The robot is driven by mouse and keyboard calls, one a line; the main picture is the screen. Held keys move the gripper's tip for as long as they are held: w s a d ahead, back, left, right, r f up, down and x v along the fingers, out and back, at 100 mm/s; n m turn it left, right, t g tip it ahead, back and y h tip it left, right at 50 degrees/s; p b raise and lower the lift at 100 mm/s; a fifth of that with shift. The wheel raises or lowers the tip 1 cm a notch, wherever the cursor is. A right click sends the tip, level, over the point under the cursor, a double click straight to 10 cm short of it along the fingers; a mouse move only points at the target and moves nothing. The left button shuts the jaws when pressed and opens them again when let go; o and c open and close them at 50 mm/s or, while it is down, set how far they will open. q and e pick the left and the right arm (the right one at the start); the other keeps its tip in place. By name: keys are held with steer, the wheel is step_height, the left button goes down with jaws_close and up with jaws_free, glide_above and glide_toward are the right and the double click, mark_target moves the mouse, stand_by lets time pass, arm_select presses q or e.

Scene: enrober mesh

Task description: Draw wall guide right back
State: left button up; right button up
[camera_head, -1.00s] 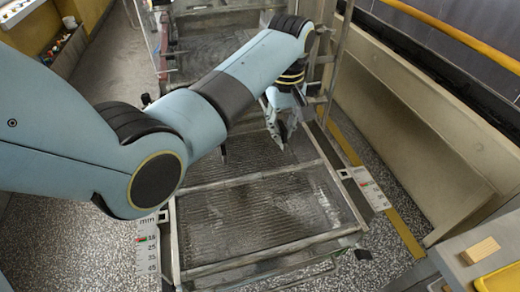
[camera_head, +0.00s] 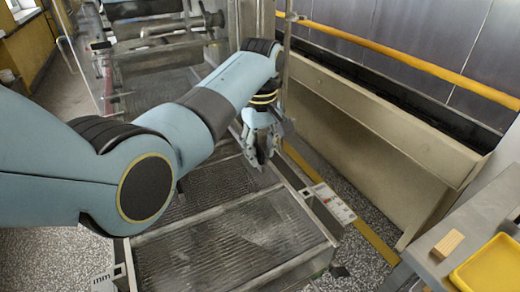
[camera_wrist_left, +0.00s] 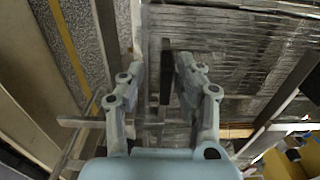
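The wire mesh belt (camera_head: 225,248) lies in a metal frame below my arm. Its right side rail (camera_head: 302,200) runs beside a white scale plate (camera_head: 330,204). My left gripper (camera_head: 261,158) points down over the upper end of this rail. In the left wrist view the gripper (camera_wrist_left: 161,62) has its fingers apart. A dark narrow upright piece (camera_wrist_left: 166,72), possibly part of the right wall guide, shows between the fingers; I cannot tell if they touch it. The right gripper is not in view.
A beige panel (camera_head: 375,125) and a yellow rail (camera_head: 420,76) run along the right. A grey bench with a yellow tray (camera_head: 490,265) and a wooden block (camera_head: 447,244) stands at lower right. Metal rollers and frame (camera_head: 160,35) stand at the back.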

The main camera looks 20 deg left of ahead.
arm_select(q)
steer(key=shift+r, duration=0.3)
step_height(320, 180, up, 11)
steer(key=shift+r, duration=0.2)
stand_by(0.3)
